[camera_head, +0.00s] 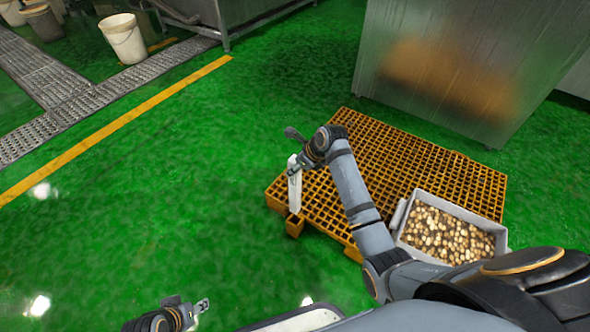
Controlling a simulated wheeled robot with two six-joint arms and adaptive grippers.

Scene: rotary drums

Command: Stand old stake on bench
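A slim white upright piece (294,190), which looks like the stake, shows at the left corner of an orange grated platform (440,172). Its lower end is over or on the platform's edge; I cannot tell if they touch. My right gripper (292,150) is at the top of this piece. Its fingers look spread, and the lower one overlaps the white piece; I see no clear grip. My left gripper (188,304) is low in the picture, away from the platform, with fingers apart and empty. I see nothing that is clearly a bench apart from the orange platform.
A grey crate of small round brown items (400,214) sits on the platform's near right part. A large metal cabinet (465,75) stands behind it. White bucket (124,40) and drain grating (90,93) are far left. Green floor between is clear.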

